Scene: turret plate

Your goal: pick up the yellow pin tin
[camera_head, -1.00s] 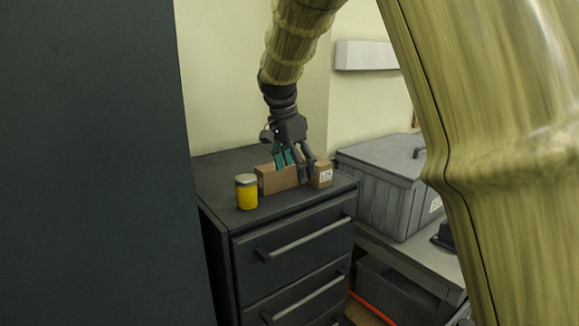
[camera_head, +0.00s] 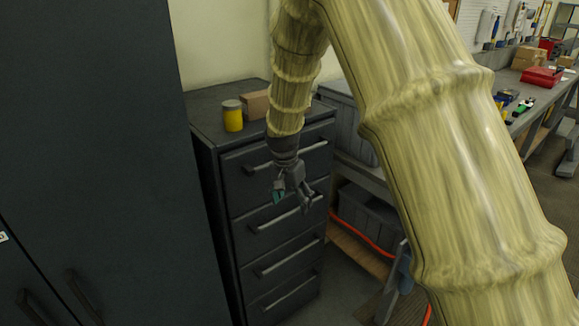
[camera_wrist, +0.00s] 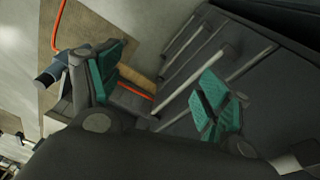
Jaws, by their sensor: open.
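The yellow pin tin (camera_head: 232,116) has a greyish lid and stands upright on top of the dark drawer cabinet (camera_head: 208,108), near its front left. My gripper (camera_head: 291,200) hangs in front of the cabinet's drawers, below the cabinet top and to the right of the tin, apart from it. In the wrist view my gripper (camera_wrist: 160,95) shows two green-padded fingers spread wide with nothing between them. The tin does not show in the wrist view, where drawer handles and floor lie beyond the fingers.
A cardboard box (camera_head: 255,104) sits right behind the tin, partly hidden by my arm. A tall dark cabinet (camera_head: 90,130) stands close on the left. A grey bin (camera_head: 345,120) and a low shelf are to the right. An orange hose (camera_head: 362,235) runs near the floor.

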